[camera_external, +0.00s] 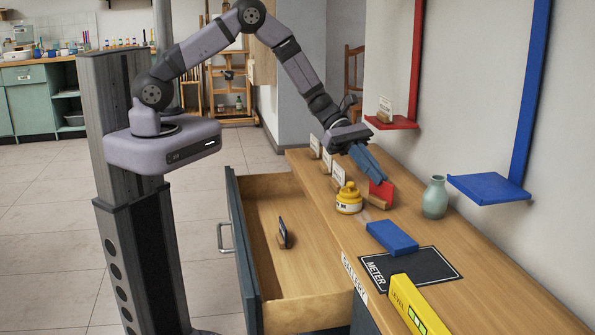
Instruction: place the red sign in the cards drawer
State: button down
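The red sign (384,190) stands on the wooden counter in a small wooden base, right of the yellow pot. My gripper (378,178) reaches down from the upper left. Its blue-grey fingers are at the sign's upper left edge and hide part of it. I cannot tell whether they touch it or how far apart they are. The drawer (308,308) below the counter is pulled open. A small dark blue sign (283,230) on a wooden base stands inside it, with bare floor around. No lettering naming the drawer as cards is readable.
Several white cards (338,174) on wooden bases line the counter's left edge. Red (391,123) and blue (489,188) shelves jut from the wall.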

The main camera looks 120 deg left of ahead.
jog(key=shift+f, duration=0.15)
jog(key=c, duration=2)
grip_release()
jog(key=shift+s+a+r, duration=0.1)
jog(key=shift+r, duration=0.1)
jog(key=b+v, duration=0.2)
jog(key=v, duration=0.9)
jog(key=shift+s+a+r, duration=0.15)
jog(key=shift+s, duration=0.15)
